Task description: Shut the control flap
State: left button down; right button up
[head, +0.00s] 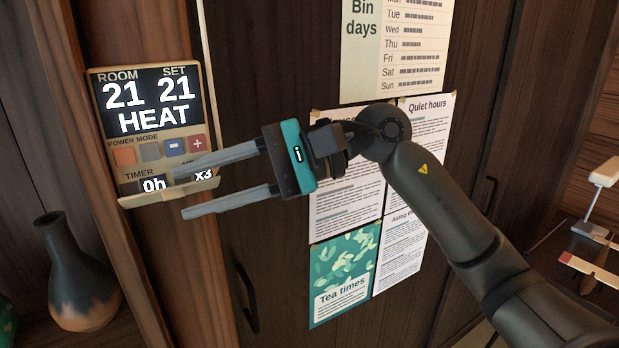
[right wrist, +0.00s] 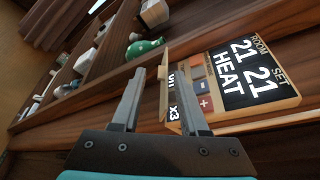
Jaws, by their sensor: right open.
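The control panel (head: 140,75) is mounted on a wooden post at the left of the head view, with a lit display reading ROOM 21, SET 21, HEAT. Its beige flap (head: 150,197) is open, standing out from the panel's lower edge, with the buttons and timer row exposed. In the right wrist view the panel (right wrist: 252,75) is at the right, and the flap (right wrist: 164,92) shows near the fingertips. My right gripper (head: 180,193) is open and empty, its fingers on either side of the flap's level; contact cannot be told. My left gripper is out of view.
A dark vase (head: 78,285) stands on a shelf below left of the panel. Paper notices (head: 345,270) hang on the dark cabinet door behind my right arm. A door handle (head: 247,300) sits below the gripper. Shelves with small objects show in the wrist view.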

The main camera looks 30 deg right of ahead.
jog(key=b+v, duration=0.3)
jog(key=v, duration=0.9)
jog(key=w+d+f+m+g+y+p, duration=0.1)
jog(key=m+p, duration=0.3)
jog(key=m, duration=1.1)
jog(key=w+d+f+m+g+y+p, duration=0.2)
jog(key=w+f+m+g+p, duration=0.1)
jog(key=m, duration=1.3)
jog(key=shift+w+d+m+g+p, duration=0.15)
jog(key=shift+w+m+g+p, duration=0.15)
jog(key=shift+w+g+p, duration=0.3)
jog(key=shift+s, duration=0.1)
